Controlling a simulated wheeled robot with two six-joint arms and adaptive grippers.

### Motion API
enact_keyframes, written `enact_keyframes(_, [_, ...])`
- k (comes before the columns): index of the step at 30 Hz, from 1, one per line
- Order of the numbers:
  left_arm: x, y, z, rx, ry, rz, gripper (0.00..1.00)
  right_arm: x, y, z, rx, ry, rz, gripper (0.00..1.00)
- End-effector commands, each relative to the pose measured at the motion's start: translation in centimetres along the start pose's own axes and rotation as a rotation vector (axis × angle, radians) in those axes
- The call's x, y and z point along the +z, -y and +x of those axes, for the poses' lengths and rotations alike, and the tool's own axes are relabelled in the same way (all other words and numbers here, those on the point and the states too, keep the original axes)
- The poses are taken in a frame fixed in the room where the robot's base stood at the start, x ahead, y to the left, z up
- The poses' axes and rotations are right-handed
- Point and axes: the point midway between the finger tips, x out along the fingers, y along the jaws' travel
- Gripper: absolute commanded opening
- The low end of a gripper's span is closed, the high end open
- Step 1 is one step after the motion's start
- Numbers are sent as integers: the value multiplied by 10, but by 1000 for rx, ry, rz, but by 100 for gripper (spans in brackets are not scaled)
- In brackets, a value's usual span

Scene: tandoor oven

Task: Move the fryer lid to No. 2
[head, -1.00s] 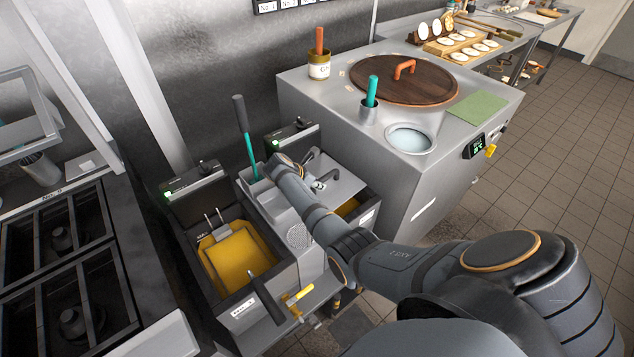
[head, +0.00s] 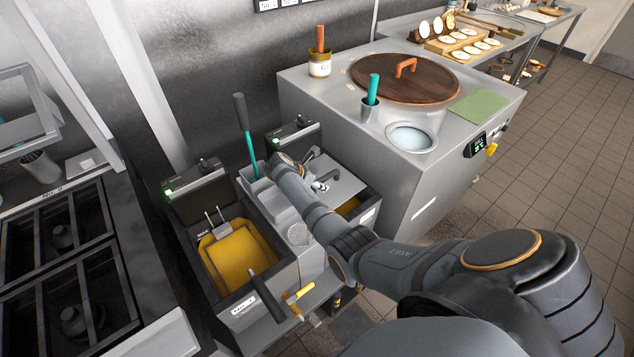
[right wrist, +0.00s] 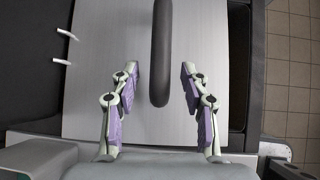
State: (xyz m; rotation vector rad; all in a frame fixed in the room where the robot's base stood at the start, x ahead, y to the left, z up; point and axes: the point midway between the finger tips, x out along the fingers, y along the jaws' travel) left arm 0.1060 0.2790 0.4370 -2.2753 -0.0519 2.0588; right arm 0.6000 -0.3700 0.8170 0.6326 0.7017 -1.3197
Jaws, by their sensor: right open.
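The fryer lid (head: 345,180), a flat steel plate, lies over the right-hand fryer vat, with a strip of yellow oil showing at its near side. In the right wrist view the lid (right wrist: 90,95) fills the middle, with its long dark handle (right wrist: 161,50) running up the picture. My right gripper (right wrist: 161,80) is open, with one finger on each side of the handle and a visible gap to both. In the head view my right gripper (head: 322,186) is at the lid, partly hidden by my arm. My left gripper is out of view.
The left-hand fryer vat (head: 232,250) is uncovered and holds a basket (head: 237,255) in yellow oil. The tandoor counter (head: 320,100) rises at the right. A burner stove (head: 75,270) is at the left.

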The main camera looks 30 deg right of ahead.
Motion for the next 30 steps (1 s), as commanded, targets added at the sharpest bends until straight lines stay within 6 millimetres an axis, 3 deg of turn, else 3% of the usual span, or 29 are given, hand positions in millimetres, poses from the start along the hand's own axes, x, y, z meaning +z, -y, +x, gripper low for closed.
enact_keyframes(5, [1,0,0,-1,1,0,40,-2,0,-10,1,-2,-1,46])
enact_keyframes(18, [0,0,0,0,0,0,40,-1,-1,-106,2,-2,0,46])
enact_keyframes(23, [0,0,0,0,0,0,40,-1,0,-119,1,-1,-1,46])
enact_keyframes(30, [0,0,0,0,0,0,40,0,0,-120,0,0,-1,46])
